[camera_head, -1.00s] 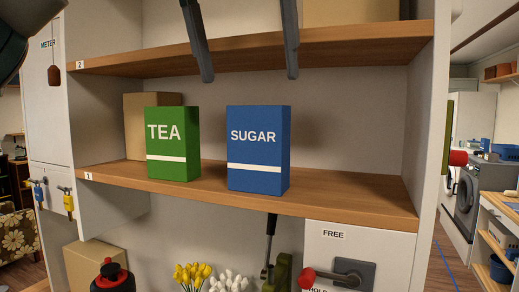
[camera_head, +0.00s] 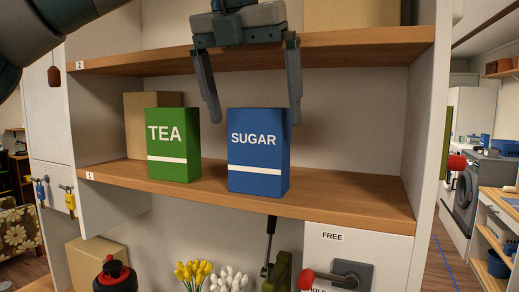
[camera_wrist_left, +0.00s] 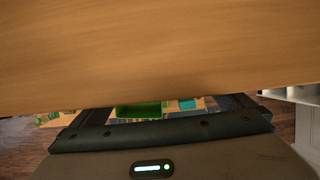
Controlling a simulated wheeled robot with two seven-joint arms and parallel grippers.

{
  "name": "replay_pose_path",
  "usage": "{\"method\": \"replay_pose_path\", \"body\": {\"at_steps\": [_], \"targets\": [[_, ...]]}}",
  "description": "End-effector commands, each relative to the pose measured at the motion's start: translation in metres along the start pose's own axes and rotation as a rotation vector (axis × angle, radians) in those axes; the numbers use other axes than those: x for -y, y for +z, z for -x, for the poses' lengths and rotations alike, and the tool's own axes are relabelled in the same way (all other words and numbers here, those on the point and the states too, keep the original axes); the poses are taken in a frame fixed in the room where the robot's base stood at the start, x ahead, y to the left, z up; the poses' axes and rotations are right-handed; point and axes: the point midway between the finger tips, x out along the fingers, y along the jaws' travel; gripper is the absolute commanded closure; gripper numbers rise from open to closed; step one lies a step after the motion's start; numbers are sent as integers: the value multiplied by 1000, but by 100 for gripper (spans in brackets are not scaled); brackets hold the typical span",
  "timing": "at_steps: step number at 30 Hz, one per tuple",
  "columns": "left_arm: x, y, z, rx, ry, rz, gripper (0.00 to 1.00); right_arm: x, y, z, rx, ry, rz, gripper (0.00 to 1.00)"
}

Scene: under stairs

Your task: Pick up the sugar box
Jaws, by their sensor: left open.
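The sugar box (camera_head: 258,155) is a blue upright carton with white SUGAR lettering and a white stripe. It stands on the lower shelf in the head view. My left gripper (camera_head: 255,118) comes down from the top of the head view. Its two fingers are apart, and the tips reach down to about the box's top edge in the picture, one on each side. Nothing is between the fingers. Whether the tips touch the box, and how far in front of it they are, I cannot tell. The left wrist view is largely filled by a wooden surface. My right gripper is not in view.
A green tea box (camera_head: 173,145) stands left of the sugar box, with a cardboard box (camera_head: 140,122) behind it. The upper shelf (camera_head: 345,48) runs above. The lower shelf (camera_head: 350,198) is bare to the right of the sugar box.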

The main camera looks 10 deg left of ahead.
Motion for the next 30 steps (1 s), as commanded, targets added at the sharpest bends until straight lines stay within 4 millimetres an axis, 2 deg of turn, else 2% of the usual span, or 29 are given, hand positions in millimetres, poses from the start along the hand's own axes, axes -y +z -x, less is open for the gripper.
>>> {"method": "replay_pose_path", "body": {"at_steps": [9, 15, 29, 30], "targets": [[-5, 2, -27, -3, 0, -1, 0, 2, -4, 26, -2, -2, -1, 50], [-5, 1, -46, -1, 0, 0, 0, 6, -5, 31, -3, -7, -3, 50], [-4, 1, -48, 0, 0, 1, 0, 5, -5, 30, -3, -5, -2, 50], [-4, 1, -48, 0, 0, 1, 2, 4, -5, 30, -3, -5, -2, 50]]}}
